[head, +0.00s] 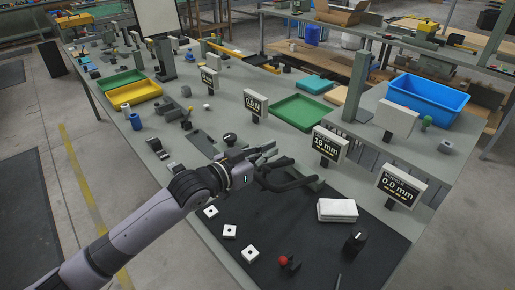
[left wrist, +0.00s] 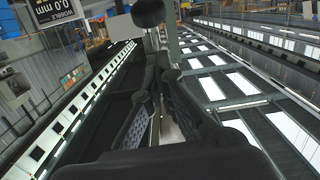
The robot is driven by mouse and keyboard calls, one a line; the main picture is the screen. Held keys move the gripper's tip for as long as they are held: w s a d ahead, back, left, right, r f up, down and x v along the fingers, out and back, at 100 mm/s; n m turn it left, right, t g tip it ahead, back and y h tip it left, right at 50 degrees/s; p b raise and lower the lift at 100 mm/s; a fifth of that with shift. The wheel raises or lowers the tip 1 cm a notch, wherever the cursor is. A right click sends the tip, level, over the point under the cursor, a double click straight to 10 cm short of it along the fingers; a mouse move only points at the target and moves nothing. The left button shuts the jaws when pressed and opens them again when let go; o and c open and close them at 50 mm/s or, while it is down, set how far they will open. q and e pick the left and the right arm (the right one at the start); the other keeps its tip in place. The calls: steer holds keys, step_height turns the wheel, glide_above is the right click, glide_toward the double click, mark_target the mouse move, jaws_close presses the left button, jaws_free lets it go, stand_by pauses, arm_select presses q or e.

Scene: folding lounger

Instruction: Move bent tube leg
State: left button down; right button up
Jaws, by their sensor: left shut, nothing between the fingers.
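A dark bent tube (head: 290,186), which looks like the bent tube leg, shows over the dark mat just below and right of my left gripper's fingers in the head view. My left gripper (head: 272,154) is shut with nothing between its fingers, and it is close to the tube. I cannot tell whether they touch. In the left wrist view the gripper's dark fingers (left wrist: 160,110) fill the lower middle, and a dark rounded end (left wrist: 148,12) shows beyond them. I cannot tell whether this is part of the tube. My right gripper is not in view.
The dark mat (head: 310,250) bears a white block (head: 337,210), a black knob (head: 355,240), a red-topped part (head: 283,260) and white square plates (head: 250,253). Small display signs (head: 330,145) stand behind. A green tray (head: 302,112) and a blue bin (head: 428,98) are farther back.

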mark_target(263, 177)
arm_select(q)
steer(key=shift+s+a+f, duration=0.3)
steer(key=shift+f, duration=0.3)
steer(key=shift+s+a+f, duration=0.3)
steer(key=shift+f, duration=0.3)
steer(key=shift+d, duration=0.1)
steer(key=shift+t+h, duration=0.5)
steer(key=f+b, duration=0.1)
steer(key=s+a+f+b, duration=0.1)
steer(key=f+b, duration=0.3)
steer(key=shift+s+a+f, duration=0.15)
steer(key=shift+a+f, duration=0.05)
steer(key=shift+f, duration=0.05)
steer(key=f, duration=0.1)
steer(key=s+a+f+b, duration=0.1)
steer(key=f, duration=0.1)
steer(key=s+a+f+b, duration=0.1)
steer(key=shift+f, duration=0.2)
steer(key=shift+w+f, duration=0.1)
steer(key=shift+d, duration=0.1)
